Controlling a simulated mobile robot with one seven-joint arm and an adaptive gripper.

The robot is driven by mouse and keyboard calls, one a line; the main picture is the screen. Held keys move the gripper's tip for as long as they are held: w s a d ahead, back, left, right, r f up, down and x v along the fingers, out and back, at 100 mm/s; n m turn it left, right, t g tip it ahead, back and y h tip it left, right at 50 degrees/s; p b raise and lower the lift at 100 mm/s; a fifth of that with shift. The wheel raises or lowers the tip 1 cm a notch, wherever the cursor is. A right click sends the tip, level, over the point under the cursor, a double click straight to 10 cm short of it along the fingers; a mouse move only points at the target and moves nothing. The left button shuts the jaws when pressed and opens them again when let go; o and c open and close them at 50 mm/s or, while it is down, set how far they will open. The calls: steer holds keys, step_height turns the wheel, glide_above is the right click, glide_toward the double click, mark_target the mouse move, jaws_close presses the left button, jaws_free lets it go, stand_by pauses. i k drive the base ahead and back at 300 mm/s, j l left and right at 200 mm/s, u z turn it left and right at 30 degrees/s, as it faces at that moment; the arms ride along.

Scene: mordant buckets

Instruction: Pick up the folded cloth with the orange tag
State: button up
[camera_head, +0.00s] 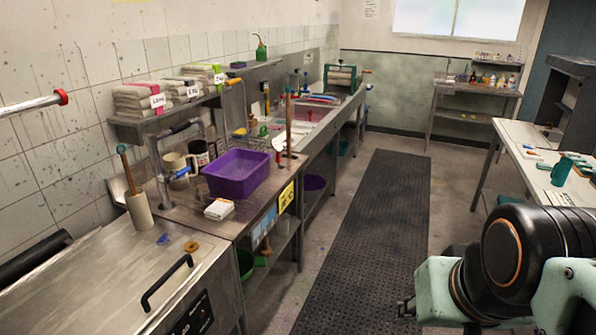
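The middle stack (176,88) and far stack (203,74) have white tags with dark marks. I cannot make out a clearly orange tag on any of them. A small white folded or boxed item (219,209) lies on the metal counter in front of the purple tub; I cannot tell if it is cloth. My arm shows at the lower right, far from the shelf; my gripper cannot be made out.
A purple tub (237,174), mugs (178,166) and a tap stand on the counter (187,210) below the shelf. A brush stands in a holder (139,211) at the near left. A table (529,165) is at right. The dark floor mat (370,240) between is clear.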

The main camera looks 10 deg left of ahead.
mark_target(220, 209)
steer(key=i+l+u, duration=0.2)
steer(key=i, duration=0.35)
steer(key=i+u, duration=0.25)
steer(key=i, duration=0.25)
steer(key=i+l+u, duration=0.15)
steer(key=i+u, duration=0.3)
steer(key=i+l+u, duration=0.2)
steer(key=u, duration=0.25)
steer(key=i+l, duration=0.05)
